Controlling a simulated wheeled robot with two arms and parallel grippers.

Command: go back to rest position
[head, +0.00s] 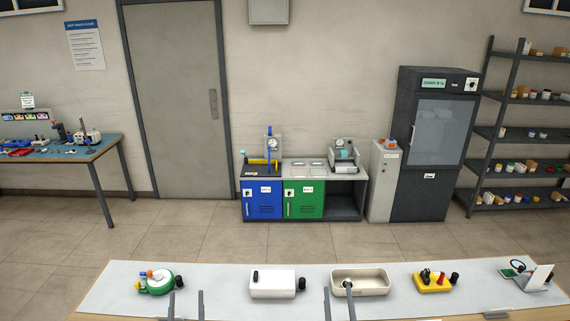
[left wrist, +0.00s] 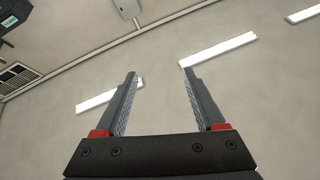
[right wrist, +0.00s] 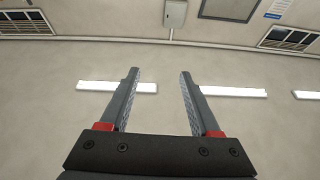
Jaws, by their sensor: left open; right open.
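My left gripper (head: 186,294) shows at the bottom of the head view, its two fingers upright and apart in front of the near table. In the left wrist view its fingers (left wrist: 158,72) are wide open with nothing between them. My right gripper (head: 338,292) also points up, its fingers in front of the beige tray (head: 374,274). In the right wrist view its fingers (right wrist: 157,75) are open and empty. Both wrist views look up at the ceiling and its lights.
The near table (head: 225,276) bears a green round device (head: 158,284), a white box (head: 273,283), a yellow box (head: 434,284) and a small stand (head: 536,278) at the right. Beyond open floor stand blue (head: 262,208) and green (head: 303,207) cabinets, a dark cabinet (head: 432,145) and shelves.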

